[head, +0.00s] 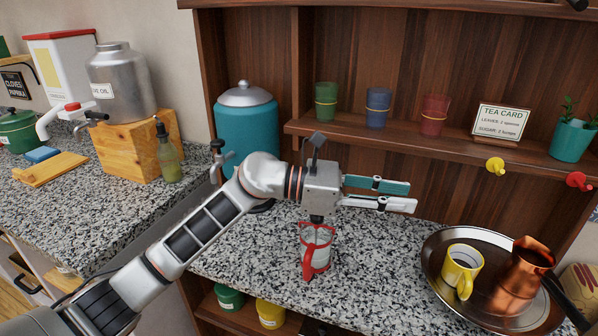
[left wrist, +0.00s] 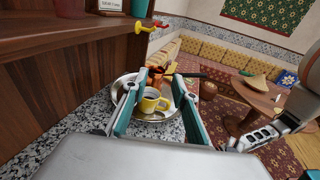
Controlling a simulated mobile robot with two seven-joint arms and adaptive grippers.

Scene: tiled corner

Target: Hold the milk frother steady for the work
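A small glass vessel in a red frame with a red handle, which looks like the milk frother (head: 316,250), stands upright on the speckled counter in the head view. My left gripper (head: 412,196) is above and to the right of it, its teal-lined fingers pointing right. The fingers are parted with nothing between them. The wrist of my left arm hangs over the frother and covers its top. In the left wrist view the open left gripper (left wrist: 158,98) points toward the tray; the frother is not seen there.
A round metal tray (head: 436,276) at the right holds a yellow cup (head: 461,268) and a copper pot (head: 520,272). A shelf (head: 400,137) with glasses runs behind. A teal canister (head: 247,125) stands back left. Counter between frother and tray is clear.

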